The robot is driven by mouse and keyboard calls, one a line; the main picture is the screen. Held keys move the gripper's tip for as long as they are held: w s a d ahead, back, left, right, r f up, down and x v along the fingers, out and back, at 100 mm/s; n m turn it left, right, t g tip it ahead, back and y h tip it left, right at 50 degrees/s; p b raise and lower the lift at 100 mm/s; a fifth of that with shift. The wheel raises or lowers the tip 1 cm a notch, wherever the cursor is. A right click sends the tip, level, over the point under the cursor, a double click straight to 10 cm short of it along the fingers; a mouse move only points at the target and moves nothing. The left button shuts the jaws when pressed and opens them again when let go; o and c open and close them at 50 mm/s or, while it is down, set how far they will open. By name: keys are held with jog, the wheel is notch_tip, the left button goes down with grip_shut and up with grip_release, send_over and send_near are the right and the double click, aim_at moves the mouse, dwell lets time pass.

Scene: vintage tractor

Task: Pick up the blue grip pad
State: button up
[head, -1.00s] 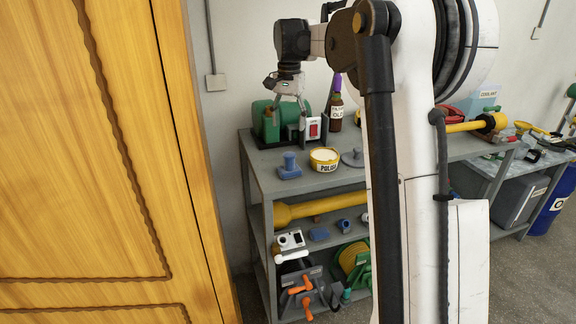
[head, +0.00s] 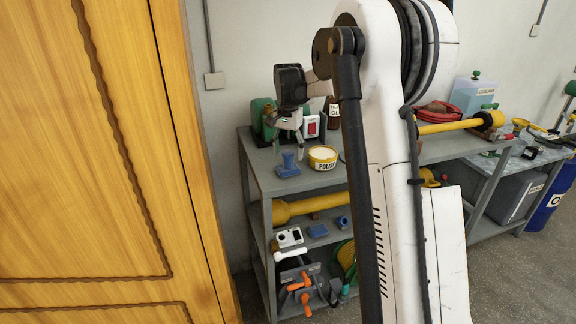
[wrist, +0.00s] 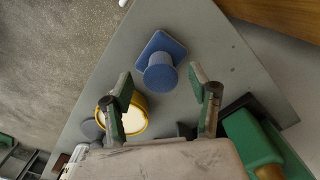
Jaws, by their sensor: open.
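A blue grip pad (head: 287,165), a square base with a round knob on top, sits upright on the grey bench top near its front left corner. The wrist view shows the same blue pad (wrist: 161,67) beyond the fingertips, roughly centred between them, with nothing covering it. My gripper (head: 289,150) is above and slightly behind the pad in the head view. In the wrist view my gripper (wrist: 161,88) has its two fingers spread apart with nothing between them. The fingers look apart from the pad.
A yellow polish tin (head: 323,158) stands right of the pad; it lies by the left finger in the wrist view. A green bench grinder (head: 262,118) stands behind. The lower shelf (head: 322,240) holds a yellow tube and small blue items. A wooden door (head: 90,150) borders the left.

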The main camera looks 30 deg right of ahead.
aim_at(288, 163)
jog(key=shift+f, duration=1.45)
jog(key=shift+c, duration=0.2)
grip_shut()
